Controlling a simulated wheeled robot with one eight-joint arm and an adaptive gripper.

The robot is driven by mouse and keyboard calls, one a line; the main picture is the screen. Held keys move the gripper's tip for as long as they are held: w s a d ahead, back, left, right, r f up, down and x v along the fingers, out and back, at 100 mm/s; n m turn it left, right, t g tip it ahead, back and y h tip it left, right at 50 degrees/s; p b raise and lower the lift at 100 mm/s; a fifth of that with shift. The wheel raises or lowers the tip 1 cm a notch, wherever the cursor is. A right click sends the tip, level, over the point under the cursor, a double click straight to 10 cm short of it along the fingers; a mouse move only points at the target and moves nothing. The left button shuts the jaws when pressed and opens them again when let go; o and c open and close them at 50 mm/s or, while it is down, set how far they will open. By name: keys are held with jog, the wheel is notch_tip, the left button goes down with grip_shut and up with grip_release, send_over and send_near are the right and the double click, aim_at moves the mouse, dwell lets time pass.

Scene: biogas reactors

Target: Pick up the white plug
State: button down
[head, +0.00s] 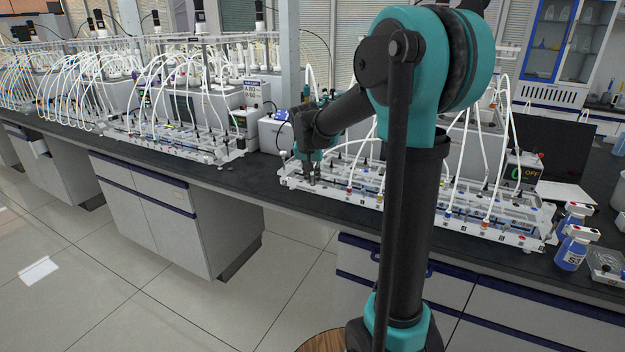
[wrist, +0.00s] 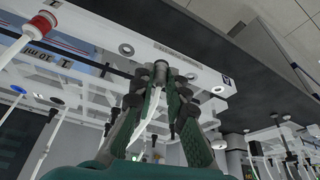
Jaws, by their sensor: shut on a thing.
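My gripper (wrist: 160,82) is in the middle of the wrist view, its green and dark fingers closed together at the edge of a white rack (wrist: 110,28). A slim white piece, which I take to be the white plug (wrist: 152,108), shows between the fingers. A grey round end shows at the fingertips, and I cannot tell whether it belongs to the plug. In the head view my gripper (head: 312,178) is small, pointing down at the left end of the white rack (head: 345,190) on the bench. The plug cannot be made out there.
White tubes and several bottle caps crowd the rack behind my gripper. Another tube rack (head: 175,140) stands to the left, with bare dark bench (head: 240,180) between. The floor (head: 290,270) in front is clear.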

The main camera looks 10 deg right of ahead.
aim_at(312, 177)
jog(key=c, duration=2.3)
grip_release()
notch_tip(312, 177, up, 20)
jog(key=shift+r, duration=0.65)
jog(key=shift+r, duration=0.35)
jog(key=shift+r, duration=0.5)
jog(key=shift+r, duration=0.6)
jog(key=shift+d, duration=0.1)
